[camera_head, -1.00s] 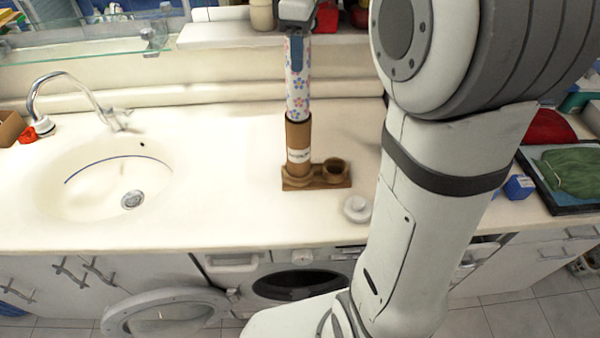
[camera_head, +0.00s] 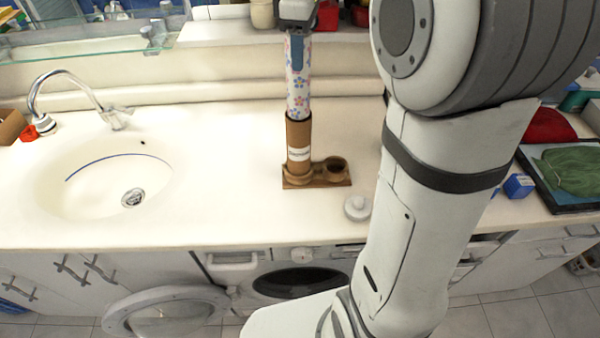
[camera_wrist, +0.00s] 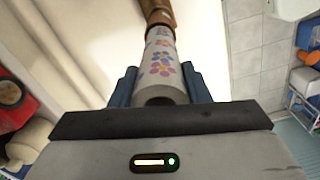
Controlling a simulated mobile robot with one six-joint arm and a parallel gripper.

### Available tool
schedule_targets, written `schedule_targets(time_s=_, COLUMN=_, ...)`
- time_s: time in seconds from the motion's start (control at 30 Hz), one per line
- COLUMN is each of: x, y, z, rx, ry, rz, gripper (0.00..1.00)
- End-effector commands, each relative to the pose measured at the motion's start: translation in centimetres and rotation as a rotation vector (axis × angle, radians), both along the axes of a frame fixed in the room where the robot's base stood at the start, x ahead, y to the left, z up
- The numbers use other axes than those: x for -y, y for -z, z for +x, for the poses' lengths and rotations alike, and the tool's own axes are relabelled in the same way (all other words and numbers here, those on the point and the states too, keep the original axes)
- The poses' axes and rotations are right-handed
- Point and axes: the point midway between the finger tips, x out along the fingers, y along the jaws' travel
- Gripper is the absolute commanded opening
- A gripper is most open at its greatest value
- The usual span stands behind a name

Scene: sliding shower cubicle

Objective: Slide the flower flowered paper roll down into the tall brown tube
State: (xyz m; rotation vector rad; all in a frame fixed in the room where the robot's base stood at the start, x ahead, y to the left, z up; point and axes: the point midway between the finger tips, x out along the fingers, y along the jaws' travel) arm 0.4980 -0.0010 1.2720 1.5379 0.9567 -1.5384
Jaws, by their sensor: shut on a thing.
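The flowered paper roll (camera_head: 298,92) is white with blue and pink flowers. It stands upright, with its lower end at the mouth of the tall brown tube (camera_head: 299,138); how deep it sits inside is hidden. The tube has a white label and stands in the left socket of a brown wooden holder (camera_head: 318,183) on the counter. My gripper (camera_head: 297,45) is shut on the upper part of the roll. The wrist view shows the roll (camera_wrist: 160,65) between my blue fingers, running toward the brown tube (camera_wrist: 155,10).
The holder's right cup (camera_head: 335,167) is beside the tube. A white round object (camera_head: 357,207) lies on the counter in front. A sink (camera_head: 110,185) is at the left, and a shelf (camera_head: 220,30) with containers is behind. My arm blocks part of the right side.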

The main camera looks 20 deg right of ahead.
Motion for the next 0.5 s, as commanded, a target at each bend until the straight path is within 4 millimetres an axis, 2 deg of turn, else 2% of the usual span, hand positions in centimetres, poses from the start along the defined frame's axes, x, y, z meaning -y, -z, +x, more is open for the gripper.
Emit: schedule_targets(time_s=0.5, x=0.04, y=1.13, z=0.0, rx=0.0, ry=0.001, rz=0.0, gripper=0.06)
